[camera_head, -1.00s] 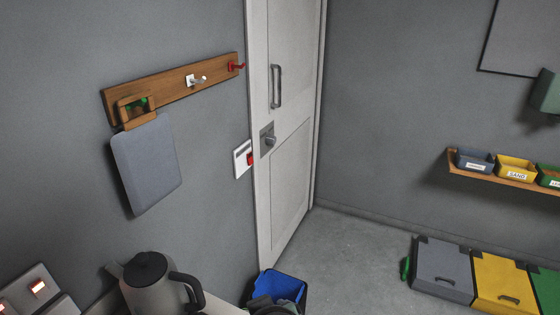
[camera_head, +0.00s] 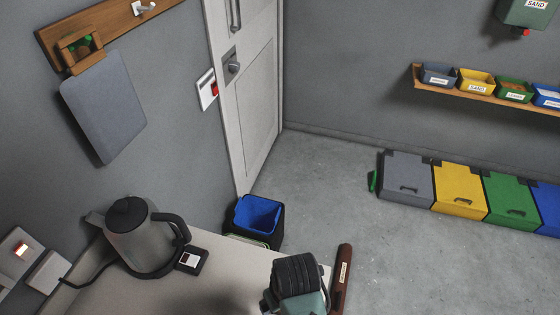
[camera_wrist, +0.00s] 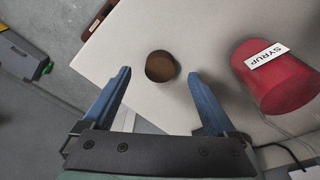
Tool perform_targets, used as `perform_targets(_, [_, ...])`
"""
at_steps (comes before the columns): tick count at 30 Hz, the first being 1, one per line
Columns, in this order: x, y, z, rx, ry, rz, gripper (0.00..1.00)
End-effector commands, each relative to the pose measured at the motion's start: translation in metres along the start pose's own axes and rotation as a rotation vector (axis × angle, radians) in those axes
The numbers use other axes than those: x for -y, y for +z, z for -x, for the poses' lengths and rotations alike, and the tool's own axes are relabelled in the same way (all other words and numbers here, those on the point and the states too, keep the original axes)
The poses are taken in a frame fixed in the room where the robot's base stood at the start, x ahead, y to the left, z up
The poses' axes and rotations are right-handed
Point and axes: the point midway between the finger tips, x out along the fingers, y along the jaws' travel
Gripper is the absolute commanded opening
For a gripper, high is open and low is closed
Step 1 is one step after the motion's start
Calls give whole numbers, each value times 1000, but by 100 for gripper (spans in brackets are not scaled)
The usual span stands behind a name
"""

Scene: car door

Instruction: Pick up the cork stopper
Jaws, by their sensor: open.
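A short, round brown piece, which looks like the cork stopper (camera_wrist: 161,65), stands on the pale tabletop (camera_wrist: 125,52) in the wrist view. My gripper (camera_wrist: 158,76) is open, with one blue finger to the left of the stopper and one to its right. The stopper appears between and slightly beyond the fingertips, and nothing is held. How high the fingers are above the table cannot be told. In the head view my arm covers part of the table's front, and the stopper does not show there.
A red container labelled SYRUP (camera_wrist: 275,78) is close to the right finger. A kettle (camera_head: 135,240) and a small dark device (camera_head: 191,260) stand on the table. A blue-lined bin (camera_head: 257,215) is beyond the table edge. Coloured lidded bins (camera_head: 458,188) line the far wall.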

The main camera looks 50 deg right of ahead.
Motion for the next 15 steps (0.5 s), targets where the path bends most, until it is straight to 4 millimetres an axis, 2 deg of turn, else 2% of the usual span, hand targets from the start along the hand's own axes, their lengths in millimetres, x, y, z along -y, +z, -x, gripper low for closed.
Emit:
perform_targets(9, [0,-5,-38,1,0,-1,92])
perform_targets(15, [0,-5,-42,-1,1,0,92])
